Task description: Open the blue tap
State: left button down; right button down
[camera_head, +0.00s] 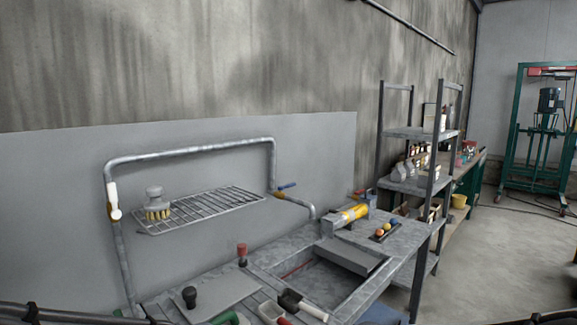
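The blue tap (287,186) has a short blue lever on a brass-coloured valve body. It sits on the right-hand end of the grey pipe frame (190,151), just right of the wire rack. The lever points to the right and slightly up. The pipe continues below the valve and bends down to the work table. Neither of my grippers shows in this view, and nothing touches the tap.
The wire rack (205,209) carries a scrubbing brush (157,203). A white-handled valve (113,201) is on the left pipe. The metal table (411,240) has a sunken basin, a yellow tool (352,215) and a red-topped item (242,254). Shelving (420,134) stands right.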

aim_at(287, 186)
jog(key=z, duration=1.45)
jog(key=i, duration=3.15)
jog(key=u, duration=1.9)
